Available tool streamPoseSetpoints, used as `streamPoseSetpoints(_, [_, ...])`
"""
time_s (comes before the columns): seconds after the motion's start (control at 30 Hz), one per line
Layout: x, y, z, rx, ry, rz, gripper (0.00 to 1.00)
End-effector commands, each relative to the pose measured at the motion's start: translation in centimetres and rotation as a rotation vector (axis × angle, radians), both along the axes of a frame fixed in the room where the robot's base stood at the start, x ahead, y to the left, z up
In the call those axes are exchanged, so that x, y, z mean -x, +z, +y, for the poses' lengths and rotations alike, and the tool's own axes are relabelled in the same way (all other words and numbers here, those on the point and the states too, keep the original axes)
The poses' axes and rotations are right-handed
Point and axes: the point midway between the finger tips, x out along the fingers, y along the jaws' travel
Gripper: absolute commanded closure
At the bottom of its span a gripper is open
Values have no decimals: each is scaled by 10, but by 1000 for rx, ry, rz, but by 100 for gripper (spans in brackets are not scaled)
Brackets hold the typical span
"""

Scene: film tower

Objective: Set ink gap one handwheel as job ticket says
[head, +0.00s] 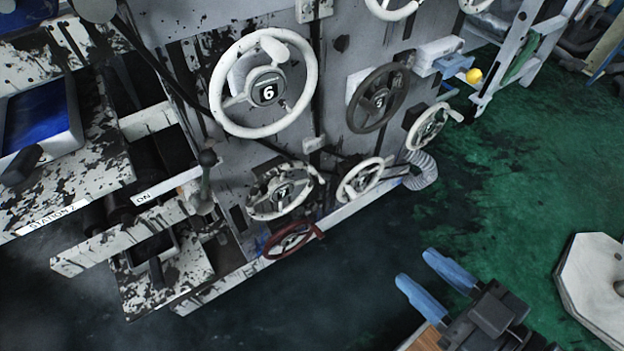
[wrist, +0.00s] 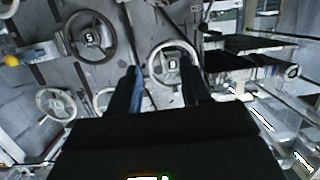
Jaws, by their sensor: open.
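No handwheel in view has a readable ink gap one label, and I see no readable job ticket. In the head view, a large white wheel marked 6 (head: 268,92) is on the paint-spattered panel. Right of it is a dark wheel marked 5 (head: 379,100). Below is a white wheel that seems marked 7 (head: 282,192), with a red wheel (head: 288,240) under it. My gripper (head: 418,267) is open and empty at lower right, apart from the wheels. In the wrist view, a white numbered wheel (wrist: 172,64) shows beyond my fingers, with a dark wheel (wrist: 90,37) left.
Two smaller white wheels (head: 360,180) (head: 430,128) sit low on the panel. A lever (head: 205,180) and the Station 2 ledge (head: 52,218) stick out at left. A yellow ball (head: 473,76) is at upper right. A pale octagonal top (head: 597,290) stands right of my gripper. Green floor lies clear between.

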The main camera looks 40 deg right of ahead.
Motion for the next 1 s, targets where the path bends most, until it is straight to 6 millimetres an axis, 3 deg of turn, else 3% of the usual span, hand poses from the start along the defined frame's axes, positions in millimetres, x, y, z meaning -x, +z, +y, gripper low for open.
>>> streamPoseSetpoints(0.03, [-19,-30,-5,7,-5,-24,53])
streamPoseSetpoints(0.1, [-43,-52,-12,15,-11,-48,53])
streamPoseSetpoints(0.4, [-152,-125,-37,25,-33,-147,53])
streamPoseSetpoints(0.6, [-205,-142,-45,20,-38,-193,53])
streamPoseSetpoints(1.0, [-246,-141,-50,16,-41,-209,53])
